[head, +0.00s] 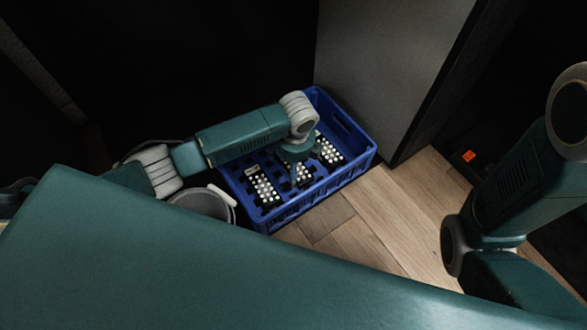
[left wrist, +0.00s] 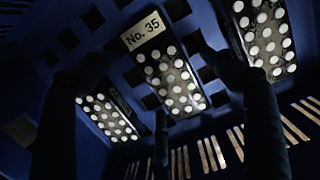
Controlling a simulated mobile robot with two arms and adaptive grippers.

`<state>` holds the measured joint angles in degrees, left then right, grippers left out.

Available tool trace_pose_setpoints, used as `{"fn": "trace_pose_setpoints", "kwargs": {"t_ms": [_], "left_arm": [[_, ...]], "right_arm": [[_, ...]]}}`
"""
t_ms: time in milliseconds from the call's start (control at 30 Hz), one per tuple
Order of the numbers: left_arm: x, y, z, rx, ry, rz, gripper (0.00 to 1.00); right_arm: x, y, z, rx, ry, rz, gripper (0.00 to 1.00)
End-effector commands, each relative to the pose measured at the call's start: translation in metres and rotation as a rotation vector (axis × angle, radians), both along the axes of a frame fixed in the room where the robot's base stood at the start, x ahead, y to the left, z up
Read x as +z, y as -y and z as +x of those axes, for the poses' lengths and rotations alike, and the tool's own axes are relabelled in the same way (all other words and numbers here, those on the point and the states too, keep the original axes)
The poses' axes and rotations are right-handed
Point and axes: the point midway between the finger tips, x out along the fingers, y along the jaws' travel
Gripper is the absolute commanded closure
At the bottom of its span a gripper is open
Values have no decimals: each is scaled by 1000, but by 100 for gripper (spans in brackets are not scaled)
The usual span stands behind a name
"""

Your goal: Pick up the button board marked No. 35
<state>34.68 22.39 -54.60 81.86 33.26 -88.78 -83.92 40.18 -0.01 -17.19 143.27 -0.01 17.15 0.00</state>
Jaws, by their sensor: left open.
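The button board marked No. 35 (left wrist: 178,92) is a dark board with rows of round white buttons and a pale label at one end. It lies in a blue crate (head: 325,193) between two similar boards. In the head view the middle board (head: 303,178) is partly hidden under my left gripper (head: 295,163), and its label cannot be read there. In the left wrist view my left gripper (left wrist: 155,78) is open, with its dark fingers spread on either side of the No. 35 board. No grip on it shows. My right gripper is out of view.
Another board (head: 264,190) lies left of the middle one and a third (head: 329,150) lies right. A grey bucket (head: 203,203) stands left of the crate. A grey panel (head: 385,70) rises behind it. The wooden floor (head: 380,225) is clear on the right.

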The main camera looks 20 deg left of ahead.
Motion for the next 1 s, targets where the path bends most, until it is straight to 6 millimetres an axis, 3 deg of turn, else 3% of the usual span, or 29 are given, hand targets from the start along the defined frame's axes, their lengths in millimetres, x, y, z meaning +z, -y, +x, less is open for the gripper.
{"fn": "trace_pose_setpoints", "kwargs": {"t_ms": [167,467,767,1000], "left_arm": [[1,0,0,0,0,0,16],[1,0,0,0,0,0,71],[4,0,0,0,1,-1,71],[27,0,1,-1,1,-1,71]], "right_arm": [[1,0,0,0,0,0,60],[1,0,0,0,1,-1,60],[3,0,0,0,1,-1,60],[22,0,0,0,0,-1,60]]}}
